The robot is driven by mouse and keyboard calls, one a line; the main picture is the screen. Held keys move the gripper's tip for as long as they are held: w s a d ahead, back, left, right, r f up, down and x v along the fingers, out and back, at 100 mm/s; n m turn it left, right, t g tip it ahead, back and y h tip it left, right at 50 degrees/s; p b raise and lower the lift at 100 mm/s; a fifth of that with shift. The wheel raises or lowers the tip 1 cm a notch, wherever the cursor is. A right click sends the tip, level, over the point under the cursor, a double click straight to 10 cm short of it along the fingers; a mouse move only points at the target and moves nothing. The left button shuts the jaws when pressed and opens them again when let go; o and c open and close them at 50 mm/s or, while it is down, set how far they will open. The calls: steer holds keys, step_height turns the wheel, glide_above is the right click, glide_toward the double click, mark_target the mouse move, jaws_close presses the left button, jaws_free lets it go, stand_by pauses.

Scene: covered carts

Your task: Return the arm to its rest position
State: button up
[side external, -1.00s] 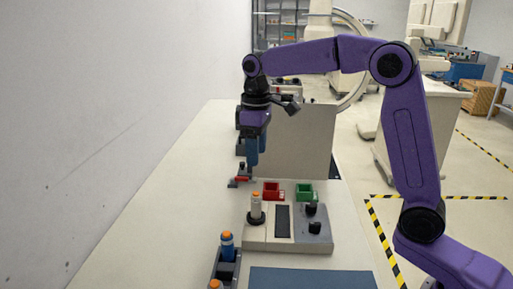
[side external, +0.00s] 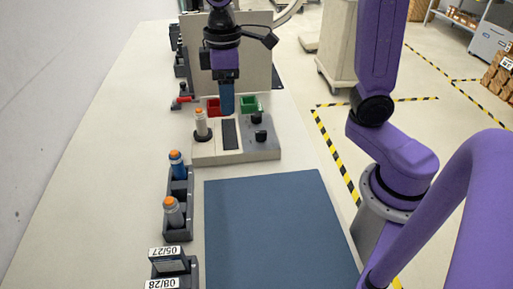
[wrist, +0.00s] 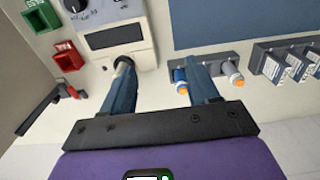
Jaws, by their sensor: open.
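My purple and black arm reaches over the bench.
The device (side external: 262,154) holds an upright orange-capped vial (side external: 201,124). A red bin (side external: 213,106) and green bin (side external: 250,103) stand behind it. A dark rack (side external: 178,236) holds two orange-capped vials. Dated boxes (side external: 168,261) stand nearest. The blue mat (side external: 270,225) is clear.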

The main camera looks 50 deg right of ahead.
steer(key=s+d+f+n, duration=0.1)
steer(key=s+d+f, duration=0.1)
steer(key=s, duration=0.5)
steer(key=s+d+f+n, duration=0.1)
steer(key=s+d+f, duration=0.1)
steer(key=s, duration=0.5)
steer(key=s+d+f+n, duration=0.1)
steer(key=s+d+f, duration=0.1)
steer(key=s, duration=0.5)
steer(key=shift+d+f+n, duration=0.25)
steer(key=shift+d+n, duration=0.05)
steer(key=shift+d, duration=0.15)
steer(key=shift+w, duration=0.1)
